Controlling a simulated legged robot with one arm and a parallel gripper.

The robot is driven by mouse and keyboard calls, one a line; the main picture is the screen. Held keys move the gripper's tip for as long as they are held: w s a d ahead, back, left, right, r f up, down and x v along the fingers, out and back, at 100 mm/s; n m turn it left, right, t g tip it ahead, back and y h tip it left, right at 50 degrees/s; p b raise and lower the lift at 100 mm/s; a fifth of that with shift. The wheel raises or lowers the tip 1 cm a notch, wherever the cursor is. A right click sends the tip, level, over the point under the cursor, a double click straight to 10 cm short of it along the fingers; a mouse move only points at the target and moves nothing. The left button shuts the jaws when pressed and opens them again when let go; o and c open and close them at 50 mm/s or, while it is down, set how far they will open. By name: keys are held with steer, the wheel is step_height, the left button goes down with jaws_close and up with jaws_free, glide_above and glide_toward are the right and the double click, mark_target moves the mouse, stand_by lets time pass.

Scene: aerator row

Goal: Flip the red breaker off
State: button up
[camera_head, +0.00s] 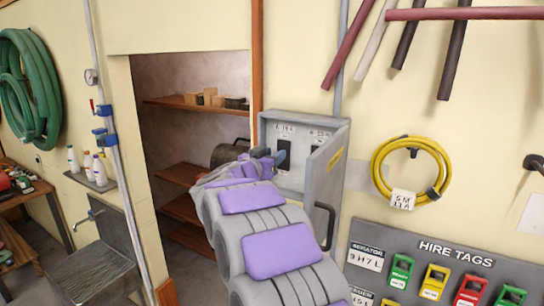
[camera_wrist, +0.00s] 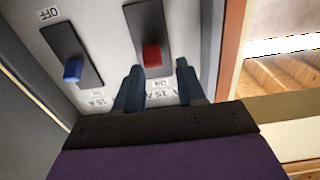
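The red breaker (camera_wrist: 152,55) is a red toggle on a black plate in the wrist view. It sits at the plate's lower end in that picture, the end by the ON lettering. My gripper (camera_wrist: 160,72) is open, with one dark blue finger on each side just below the toggle in the picture; I cannot tell whether either touches it. Nothing is held. In the head view my gripper (camera_head: 272,160) reaches into the open grey breaker box (camera_head: 270,128) at its left plate and hides the red toggle.
A blue toggle (camera_wrist: 72,70) sits on the neighbouring plate, also at its ON end. The box door (camera_head: 325,165) stands open to the right of my arm. A shelf alcove (camera_head: 190,75) is on the left. A yellow hose coil (camera_head: 378,165) and hire tags board (camera_head: 400,240) are right.

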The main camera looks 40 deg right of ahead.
steer(key=shift+s+d, duration=0.1)
steer(key=shift+c, duration=0.8)
steer(key=shift+s+d, duration=0.1)
steer(key=shift+d, duration=0.2)
steer(key=shift+c, duration=0.7)
steer(key=shift+d+f, duration=0.2)
steer(key=shift+d, duration=0.25)
jaws_close()
steer(key=shift+f, duration=0.1)
